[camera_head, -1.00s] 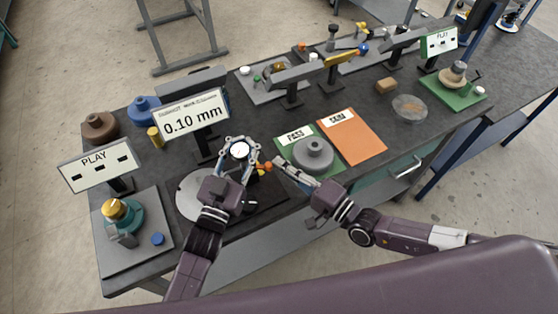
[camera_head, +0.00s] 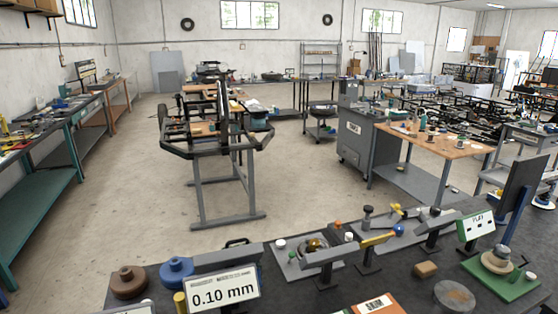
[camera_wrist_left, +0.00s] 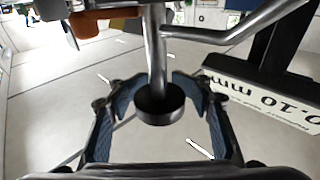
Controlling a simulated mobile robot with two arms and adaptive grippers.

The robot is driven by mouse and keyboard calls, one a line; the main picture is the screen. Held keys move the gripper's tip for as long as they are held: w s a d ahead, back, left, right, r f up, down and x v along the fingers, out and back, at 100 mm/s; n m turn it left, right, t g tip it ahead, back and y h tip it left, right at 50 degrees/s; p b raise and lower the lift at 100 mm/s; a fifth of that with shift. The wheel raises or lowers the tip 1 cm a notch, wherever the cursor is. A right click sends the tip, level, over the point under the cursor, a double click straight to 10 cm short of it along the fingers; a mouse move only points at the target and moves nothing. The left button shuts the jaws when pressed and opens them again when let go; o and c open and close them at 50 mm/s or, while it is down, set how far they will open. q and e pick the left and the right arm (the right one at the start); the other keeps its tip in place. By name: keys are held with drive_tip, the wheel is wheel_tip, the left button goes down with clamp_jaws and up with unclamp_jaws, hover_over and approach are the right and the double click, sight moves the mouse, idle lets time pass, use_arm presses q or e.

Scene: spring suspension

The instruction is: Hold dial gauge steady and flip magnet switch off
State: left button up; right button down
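A dark round piece (camera_wrist_left: 160,103) on a metal rod (camera_wrist_left: 155,45) hangs in the middle of the left wrist view; I cannot tell if it is part of the dial gauge. The fingers of my left gripper (camera_wrist_left: 155,82) stand apart on either side of it, with floor visible between them and the piece. I see no clear contact. An orange-brown part (camera_wrist_left: 100,24) shows at the upper left; I cannot tell if it belongs to the magnet switch. The gauge's dial face is not visible. Neither gripper is in the head view.
The 0.10 mm display (camera_head: 223,290) stands on the dark bench near the front; it also shows upside down in the left wrist view (camera_wrist_left: 265,95). Blue (camera_head: 176,270) and brown (camera_head: 128,283) knobbed weights sit left of it. Open floor and other workbenches lie beyond.

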use_arm(q)
drive_tip(key=shift+o, duration=1.3)
drive_tip(key=shift+s, duration=0.1)
